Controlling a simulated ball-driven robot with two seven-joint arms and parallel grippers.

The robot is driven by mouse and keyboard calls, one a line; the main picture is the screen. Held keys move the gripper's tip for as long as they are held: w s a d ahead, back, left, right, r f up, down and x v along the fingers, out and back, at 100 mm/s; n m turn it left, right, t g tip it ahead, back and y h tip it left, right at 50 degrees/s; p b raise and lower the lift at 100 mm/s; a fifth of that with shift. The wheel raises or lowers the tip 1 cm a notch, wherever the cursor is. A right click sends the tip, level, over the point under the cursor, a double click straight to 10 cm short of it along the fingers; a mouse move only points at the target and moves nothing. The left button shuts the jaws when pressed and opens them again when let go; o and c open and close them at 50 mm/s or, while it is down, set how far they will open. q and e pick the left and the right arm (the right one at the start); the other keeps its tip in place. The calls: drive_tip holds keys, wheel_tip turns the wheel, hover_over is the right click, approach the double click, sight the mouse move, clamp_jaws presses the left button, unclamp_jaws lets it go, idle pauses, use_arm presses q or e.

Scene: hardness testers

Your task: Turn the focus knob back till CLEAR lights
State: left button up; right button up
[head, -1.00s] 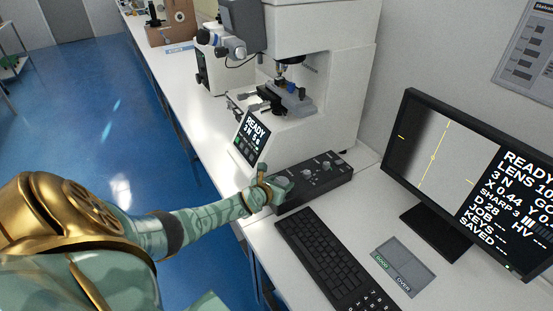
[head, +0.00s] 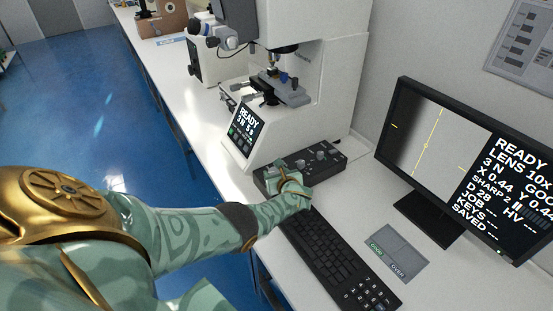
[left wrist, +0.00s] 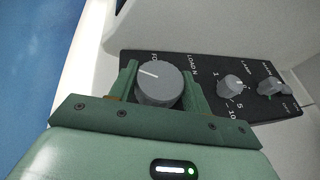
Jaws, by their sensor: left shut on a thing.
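The focus knob (left wrist: 158,84) is a grey round dial with a white pointer line, at the left end of the black control box (left wrist: 212,60). Its label is partly hidden, with "FO" showing. My left gripper (left wrist: 160,88) is shut on the knob, a green finger on each side. In the head view, my left gripper (head: 290,184) covers this end of the control box (head: 325,158), hiding the knob. The monitor (head: 463,165) shows "READY", "SHARP 2" and a grey picture with yellow cross marks. I see no lit CLEAR sign. My right gripper is not in view.
Two more knobs, the nearer one (left wrist: 230,86) and the farther one (left wrist: 270,86), sit right of the held knob. A keyboard (head: 335,255) lies in front of the box. The white tester (head: 300,100) with its small screen (head: 243,130) stands behind.

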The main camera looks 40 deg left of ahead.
use_arm(q)
drive_tip(key=shift+w+r+n+g+y+b, duration=0.1)
drive_tip(key=shift+n+g+y+b, duration=0.3)
drive_tip(key=shift+n+g+b, duration=0.5)
drive_tip(key=o, duration=1)
drive_tip(key=p+v, duration=0.7)
drive_tip(key=v, duration=0.9)
drive_tip(key=shift+d, duration=0.15)
